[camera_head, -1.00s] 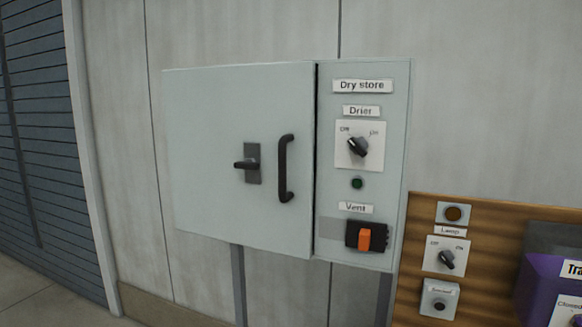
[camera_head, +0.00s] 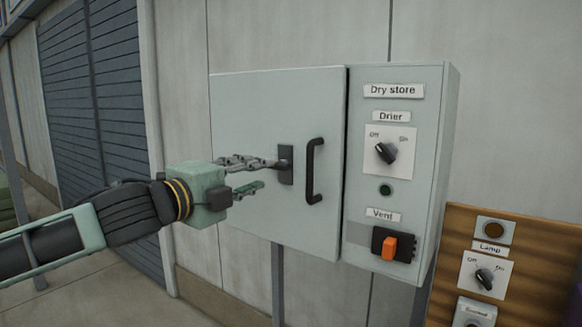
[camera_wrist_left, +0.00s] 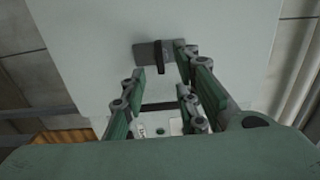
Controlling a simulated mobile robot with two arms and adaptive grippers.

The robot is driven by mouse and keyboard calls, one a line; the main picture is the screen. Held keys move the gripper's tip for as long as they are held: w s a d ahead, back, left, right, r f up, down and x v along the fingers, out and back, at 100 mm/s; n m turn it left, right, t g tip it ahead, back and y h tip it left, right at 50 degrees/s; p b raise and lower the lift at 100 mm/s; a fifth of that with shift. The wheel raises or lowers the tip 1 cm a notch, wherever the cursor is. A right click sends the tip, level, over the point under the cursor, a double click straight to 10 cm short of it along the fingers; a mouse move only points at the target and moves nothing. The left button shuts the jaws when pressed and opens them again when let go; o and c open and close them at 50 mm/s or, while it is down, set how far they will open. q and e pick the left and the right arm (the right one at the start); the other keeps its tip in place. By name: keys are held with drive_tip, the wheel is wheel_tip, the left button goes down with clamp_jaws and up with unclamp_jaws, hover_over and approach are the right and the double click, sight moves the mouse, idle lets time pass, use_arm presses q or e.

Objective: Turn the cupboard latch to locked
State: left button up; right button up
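The dry store cupboard door (camera_head: 255,115) is closed. Its latch (camera_head: 286,176) is a dark upright plate left of the black bar handle (camera_head: 314,171); its lever is mostly hidden behind my fingers in the head view. In the left wrist view the latch lever (camera_wrist_left: 159,62) shows clearly, lying across its plate (camera_wrist_left: 145,53). My left gripper (camera_head: 272,174) is open and empty in front of the latch, fingers pointing at it. In the wrist view the lever lies ahead, between the spread left gripper fingers (camera_wrist_left: 160,70); contact cannot be told. My right gripper is not in view.
Right of the door, a fixed panel carries a Drier knob (camera_head: 386,152), a green button (camera_head: 386,190) and an orange Vent switch (camera_head: 389,247). A wooden board (camera_head: 540,260) with a Lamp knob (camera_head: 485,278) is at lower right. Space left of the cupboard is open.

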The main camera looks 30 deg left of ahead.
sight(275, 167)
use_arm(q)
drive_tip(key=w+p, duration=0.1)
drive_tip(key=w, duration=0.3)
drive_tip(key=w+p, duration=0.1)
drive_tip(key=w, duration=0.1)
drive_tip(key=shift+d+r+p, duration=0.15)
drive_tip(key=shift+d+p, duration=0.15)
drive_tip(key=shift+p, duration=0.05)
drive_tip(key=shift+w+f, duration=0.2)
drive_tip(key=shift+w, duration=0.4)
drive_tip(key=shift+c, duration=0.3)
drive_tip(key=shift+r, duration=0.1)
clamp_jaws()
